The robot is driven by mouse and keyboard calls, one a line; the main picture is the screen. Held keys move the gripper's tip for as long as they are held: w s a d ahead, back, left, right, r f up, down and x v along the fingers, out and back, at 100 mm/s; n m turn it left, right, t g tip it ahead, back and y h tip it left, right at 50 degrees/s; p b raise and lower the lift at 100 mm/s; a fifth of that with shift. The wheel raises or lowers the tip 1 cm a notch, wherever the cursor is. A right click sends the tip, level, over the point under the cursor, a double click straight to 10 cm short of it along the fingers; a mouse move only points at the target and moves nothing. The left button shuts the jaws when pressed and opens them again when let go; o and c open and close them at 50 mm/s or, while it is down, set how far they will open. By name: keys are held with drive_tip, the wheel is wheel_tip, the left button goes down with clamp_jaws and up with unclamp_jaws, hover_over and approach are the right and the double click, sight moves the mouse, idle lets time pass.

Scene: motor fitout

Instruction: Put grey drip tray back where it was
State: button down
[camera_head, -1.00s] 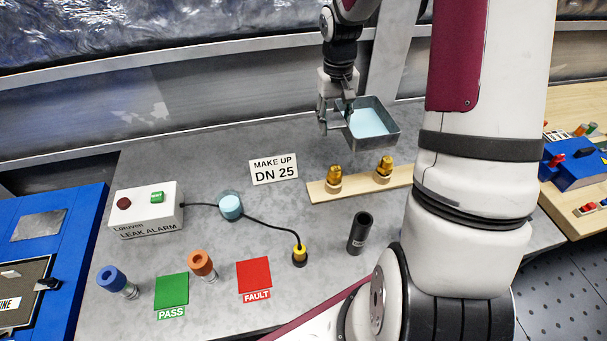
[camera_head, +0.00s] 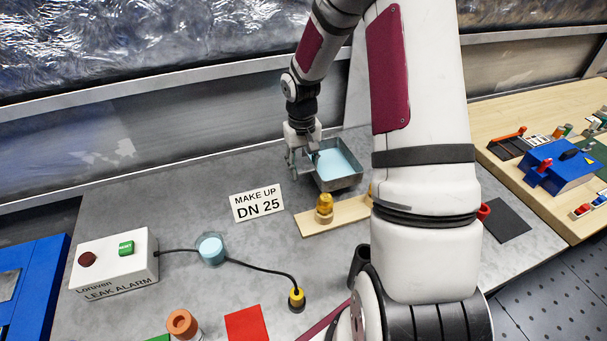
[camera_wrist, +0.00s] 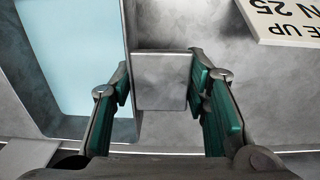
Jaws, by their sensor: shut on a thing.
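The grey drip tray (camera_head: 343,184) is a square, open pan with a light blue inside. It is roughly level, behind the wooden strip at the back of the bench. My gripper (camera_head: 303,166) is at the tray's left side and shut on it. In the wrist view, my gripper (camera_wrist: 160,82) has its green-padded fingers on either side of a grey tab, with the tray's wall (camera_wrist: 128,45) and blue inside to the left. I cannot tell whether the tray's underside touches the bench.
A "MAKE UP DN 25" sign (camera_head: 257,203) stands left of the tray. The wooden strip (camera_head: 347,214) with brass fittings lies in front. A dark mat (camera_head: 505,220) lies right. My arm hides part of the bench.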

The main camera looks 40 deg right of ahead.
drive_tip(key=shift+f, duration=1.55)
drive_tip(key=c, duration=0.9)
unclamp_jaws()
drive_tip(key=shift+f, duration=0.1)
